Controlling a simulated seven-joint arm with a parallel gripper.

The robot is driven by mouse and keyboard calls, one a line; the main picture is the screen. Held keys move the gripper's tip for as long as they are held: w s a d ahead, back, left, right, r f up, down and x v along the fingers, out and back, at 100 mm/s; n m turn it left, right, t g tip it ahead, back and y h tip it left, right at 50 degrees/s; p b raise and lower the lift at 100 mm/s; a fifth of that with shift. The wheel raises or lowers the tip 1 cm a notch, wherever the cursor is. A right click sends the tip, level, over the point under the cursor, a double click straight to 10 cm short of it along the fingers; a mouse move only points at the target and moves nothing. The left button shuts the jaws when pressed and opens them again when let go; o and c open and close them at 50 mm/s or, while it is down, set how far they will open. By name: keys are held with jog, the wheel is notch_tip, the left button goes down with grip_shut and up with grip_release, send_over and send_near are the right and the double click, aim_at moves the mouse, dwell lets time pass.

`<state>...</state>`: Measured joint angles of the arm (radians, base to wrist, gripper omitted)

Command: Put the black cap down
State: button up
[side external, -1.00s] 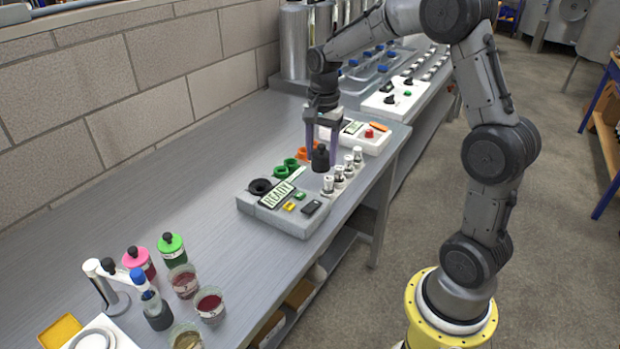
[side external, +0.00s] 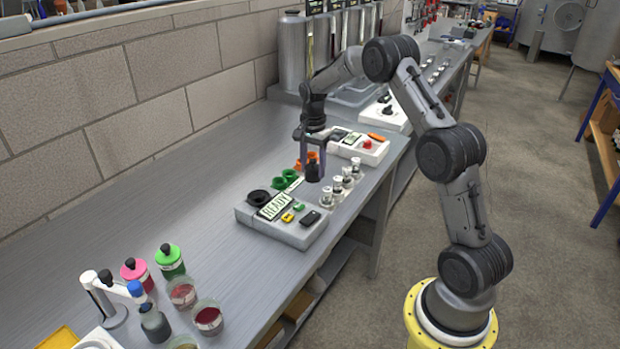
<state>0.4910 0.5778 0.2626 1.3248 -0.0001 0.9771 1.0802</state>
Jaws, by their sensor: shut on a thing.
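The black cap (side external: 312,170) is between the purple fingers of my gripper (side external: 312,168) in the side view. The fingers are shut on it, and one finger partly hides it. It shows above the far part of a grey instrument block (side external: 290,232), to the left of several small vials (side external: 337,188). I cannot tell whether its underside touches anything.
The block carries a READY display (side external: 276,200), a black ring (side external: 258,197), green rings (side external: 281,182) and orange ones. A white device (side external: 362,152) stands behind. Bottles (side external: 168,258) and beakers (side external: 208,316) stand front left. Bare bench (side external: 170,205) lies left of the block.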

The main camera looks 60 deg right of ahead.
jog(key=shift+w+d+f, duration=0.25)
jog(key=shift+w+f, duration=0.15)
jog(key=shift+f, duration=0.2)
jog(key=shift+w+d+f, duration=0.2)
jog(key=shift+w+f, duration=0.2)
jog(key=shift+f, duration=1.5)
jog(key=shift+f, duration=0.15)
jog(key=o, duration=1.3)
